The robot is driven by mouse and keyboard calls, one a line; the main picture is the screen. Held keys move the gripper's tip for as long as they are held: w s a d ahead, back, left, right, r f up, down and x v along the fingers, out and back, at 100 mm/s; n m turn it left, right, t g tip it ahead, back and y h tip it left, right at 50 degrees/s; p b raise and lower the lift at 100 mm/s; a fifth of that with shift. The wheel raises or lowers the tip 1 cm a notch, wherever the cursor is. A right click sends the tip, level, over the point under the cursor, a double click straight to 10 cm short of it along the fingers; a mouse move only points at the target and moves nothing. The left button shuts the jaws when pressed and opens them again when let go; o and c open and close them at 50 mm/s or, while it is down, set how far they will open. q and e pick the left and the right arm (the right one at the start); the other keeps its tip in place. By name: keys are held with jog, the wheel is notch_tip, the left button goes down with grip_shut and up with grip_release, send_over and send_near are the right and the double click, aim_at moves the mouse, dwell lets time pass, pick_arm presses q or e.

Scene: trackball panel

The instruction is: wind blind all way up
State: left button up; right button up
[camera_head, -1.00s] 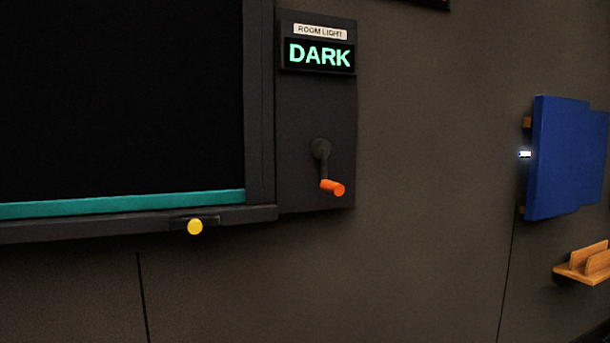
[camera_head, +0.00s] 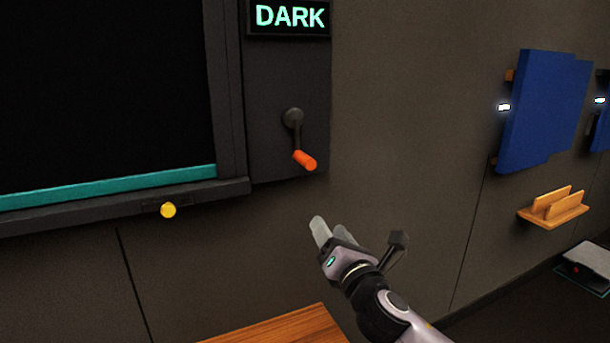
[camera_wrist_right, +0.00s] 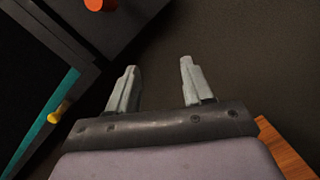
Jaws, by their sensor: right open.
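The blind (camera_head: 105,95) is a black sheet in a dark frame at the left of the head view, with a teal bottom bar (camera_head: 110,186) near the sill. The crank (camera_head: 293,118) is on the dark panel right of the frame, its arm pointing down and its orange handle (camera_head: 305,160) sticking out. The handle also shows at the top of the right wrist view (camera_wrist_right: 100,4). My right gripper (camera_head: 331,227) is open and empty, below and right of the handle and apart from it. My left gripper is not in view.
A lit sign (camera_head: 290,16) reads DARK above the crank. A yellow knob (camera_head: 168,210) sits under the sill. A wooden surface (camera_head: 280,328) is at the bottom. Blue panels (camera_head: 545,110) and a wooden wall holder (camera_head: 553,207) are at the right. The wall around the gripper is bare.

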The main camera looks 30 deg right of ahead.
aim_at(305, 161)
jog(key=shift+w+a+r+n+t+y, duration=0.1)
jog(key=shift+w+r+n+t+y, duration=0.45)
jog(key=shift+w+r+n, duration=1.2)
jog(key=shift+w+r+n+t+y, duration=0.55)
jog(key=shift+w+r+n, duration=1.05)
jog(key=shift+r+n, duration=0.35)
jog(key=shift+w+a+r+n+t+y, duration=0.1)
jog(key=shift+w+r+n+t+y, duration=0.45)
jog(key=shift+w+r+n, duration=1.2)
jog(key=shift+s+r, duration=0.1)
jog(key=shift+r, duration=0.05)
grip_shut()
